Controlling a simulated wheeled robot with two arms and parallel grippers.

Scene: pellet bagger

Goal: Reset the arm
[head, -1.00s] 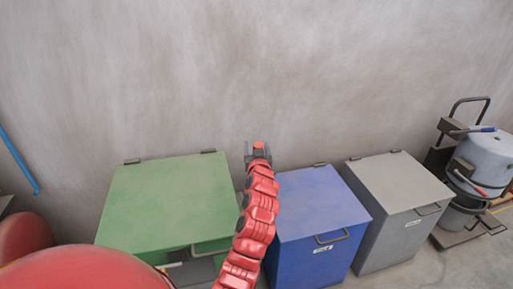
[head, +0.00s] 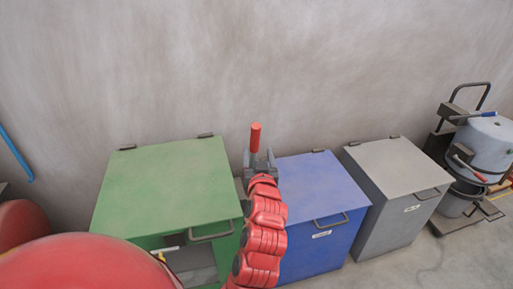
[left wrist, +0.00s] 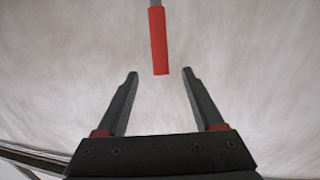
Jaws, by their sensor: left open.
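My left gripper (head: 259,156) is open and empty, with its fingers pointing up and away, in the middle of the head view between the green bin and the blue bin. In the left wrist view, its two dark fingers (left wrist: 160,85) are spread apart. A red grip (head: 255,137) on a rod stands just past the fingertips in the head view. In the left wrist view the red grip (left wrist: 158,40) hangs from a grey rod, lying between and beyond the fingertips and not clasped. My right gripper is not in view.
A green bin (head: 165,185), a blue bin (head: 315,190) and a grey bin (head: 395,168) stand in a row against a plain wall (head: 380,60). A blue pipe (head: 15,152) is on the left wall.

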